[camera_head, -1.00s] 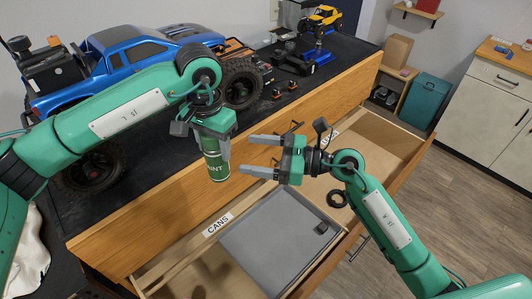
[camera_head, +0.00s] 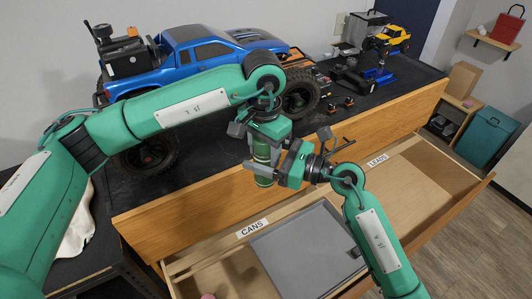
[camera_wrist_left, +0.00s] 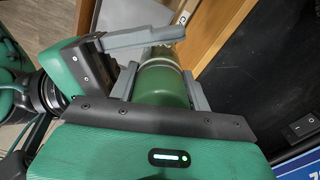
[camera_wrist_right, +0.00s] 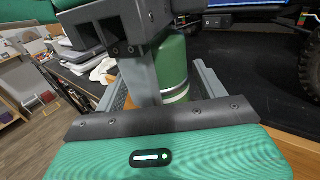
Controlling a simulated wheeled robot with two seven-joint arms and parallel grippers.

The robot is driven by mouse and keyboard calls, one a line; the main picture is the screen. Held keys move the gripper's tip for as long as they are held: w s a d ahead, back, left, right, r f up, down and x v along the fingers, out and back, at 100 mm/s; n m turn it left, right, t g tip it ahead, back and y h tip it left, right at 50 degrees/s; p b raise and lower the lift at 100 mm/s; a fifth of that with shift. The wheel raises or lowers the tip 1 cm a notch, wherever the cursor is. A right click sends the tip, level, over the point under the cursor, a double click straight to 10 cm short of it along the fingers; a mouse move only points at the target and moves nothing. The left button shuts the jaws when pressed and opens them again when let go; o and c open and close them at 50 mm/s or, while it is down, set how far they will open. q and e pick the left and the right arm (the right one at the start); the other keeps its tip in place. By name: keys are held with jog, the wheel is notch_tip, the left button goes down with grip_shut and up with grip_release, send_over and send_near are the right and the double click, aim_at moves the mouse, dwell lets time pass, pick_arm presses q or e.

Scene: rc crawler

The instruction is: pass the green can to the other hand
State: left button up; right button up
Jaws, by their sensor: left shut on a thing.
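The green can (camera_head: 262,153) is upright above the bench's front edge. My left gripper (camera_head: 263,146) is shut on it from above; in the left wrist view the can (camera_wrist_left: 160,86) sits between both fingers. My right gripper (camera_head: 268,160) reaches in from the right, lower on the can. In the right wrist view its fingers stand on either side of the can (camera_wrist_right: 174,68), with a gap visible on the right side, so it looks open around it. The can's lower part is partly hidden by the right fingers.
Below is an open drawer with a grey lidded box (camera_head: 300,250), a CANS label (camera_head: 254,228) and a LEADS label (camera_head: 377,160). A blue truck model (camera_head: 200,58) stands on the dark bench behind my left arm. A small yellow truck (camera_head: 388,38) stands at the back right.

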jog(key=c, duration=1.1)
pick_arm(q)
jog(key=o, duration=1.2)
pick_arm(e)
jog(key=shift+o, duration=0.2)
